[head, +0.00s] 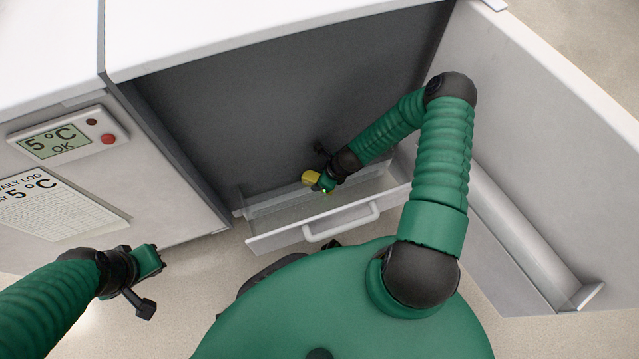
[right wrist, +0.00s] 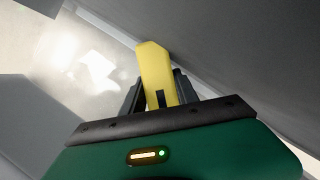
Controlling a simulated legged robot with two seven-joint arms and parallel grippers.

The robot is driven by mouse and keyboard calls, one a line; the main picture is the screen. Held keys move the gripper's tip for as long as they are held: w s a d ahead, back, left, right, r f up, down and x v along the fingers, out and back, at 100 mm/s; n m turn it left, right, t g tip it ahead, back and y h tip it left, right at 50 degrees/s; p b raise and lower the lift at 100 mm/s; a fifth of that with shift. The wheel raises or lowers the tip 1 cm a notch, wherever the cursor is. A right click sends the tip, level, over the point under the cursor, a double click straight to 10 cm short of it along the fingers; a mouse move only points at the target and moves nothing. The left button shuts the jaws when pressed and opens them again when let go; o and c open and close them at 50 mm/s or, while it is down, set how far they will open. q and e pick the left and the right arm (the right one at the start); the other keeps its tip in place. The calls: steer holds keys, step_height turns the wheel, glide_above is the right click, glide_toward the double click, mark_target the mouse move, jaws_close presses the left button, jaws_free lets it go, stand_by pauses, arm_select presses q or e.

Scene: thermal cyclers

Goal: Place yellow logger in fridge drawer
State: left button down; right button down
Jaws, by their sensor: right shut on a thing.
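The yellow logger (head: 311,178) is held by my right gripper (head: 321,182) inside the fridge, above the drawer in the head view. In the right wrist view the logger (right wrist: 155,75) stands out between the two dark fingers of the right gripper (right wrist: 158,92), which are shut on it. The fridge drawer (head: 290,238) is pulled out at the bottom of the fridge, with a white front and a handle (head: 342,222). My left gripper (head: 156,262) is at the lower left, away from the fridge opening; its finger gap is too small to tell.
The fridge door (head: 540,130) stands open on the right, with a shelf bin (head: 525,240) low on its inside. A white cabinet with a 5 °C display (head: 55,145) and a daily log sheet (head: 60,205) is on the left. The dark fridge interior (head: 260,100) is otherwise clear.

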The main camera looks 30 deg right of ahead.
steer(key=shift+f, duration=0.1)
steer(key=c, duration=0.9)
jaws_free()
